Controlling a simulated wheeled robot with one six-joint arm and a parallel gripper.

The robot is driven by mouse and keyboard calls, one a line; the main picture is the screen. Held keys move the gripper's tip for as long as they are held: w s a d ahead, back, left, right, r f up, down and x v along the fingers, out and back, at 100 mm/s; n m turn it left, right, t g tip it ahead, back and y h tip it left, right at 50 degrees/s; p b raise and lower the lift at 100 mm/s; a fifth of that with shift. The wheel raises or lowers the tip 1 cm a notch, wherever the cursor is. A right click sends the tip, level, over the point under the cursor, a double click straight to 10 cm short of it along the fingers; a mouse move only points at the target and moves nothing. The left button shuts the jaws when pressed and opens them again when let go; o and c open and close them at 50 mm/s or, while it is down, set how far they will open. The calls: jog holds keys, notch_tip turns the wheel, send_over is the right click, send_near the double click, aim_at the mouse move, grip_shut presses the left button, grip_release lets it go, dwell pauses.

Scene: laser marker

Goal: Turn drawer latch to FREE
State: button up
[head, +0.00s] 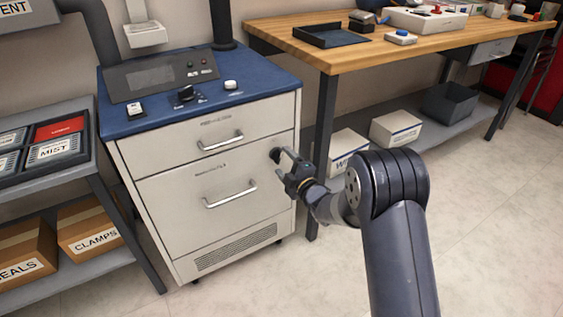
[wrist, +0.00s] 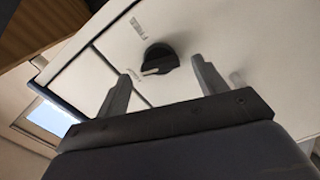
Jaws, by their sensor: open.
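The drawer latch is a round black knob (wrist: 160,58) with a pale pointer on the white cabinet front, in the wrist view. Its pointer is toward the lower left, at a small label (wrist: 134,75) too blurred to read. Another label (wrist: 139,27) sits above the knob, also hard to read. In the head view the latch (head: 275,155) is at the right of the lower drawer front (head: 180,207). My gripper (head: 285,169) is open in front of it. In the wrist view its fingers (wrist: 161,66) stand either side of the knob, apart from it.
The cabinet has two drawers with bar handles (head: 220,141) and a blue top (head: 150,119). A wooden workbench (head: 420,48) stands to the right, with white boxes (head: 395,129) on its lower shelf. A grey rack (head: 62,175) is at left. The floor at front is clear.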

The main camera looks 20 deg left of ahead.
aim_at(278, 155)
jog(key=shift+x, duration=1.25)
jog(key=c, duration=1)
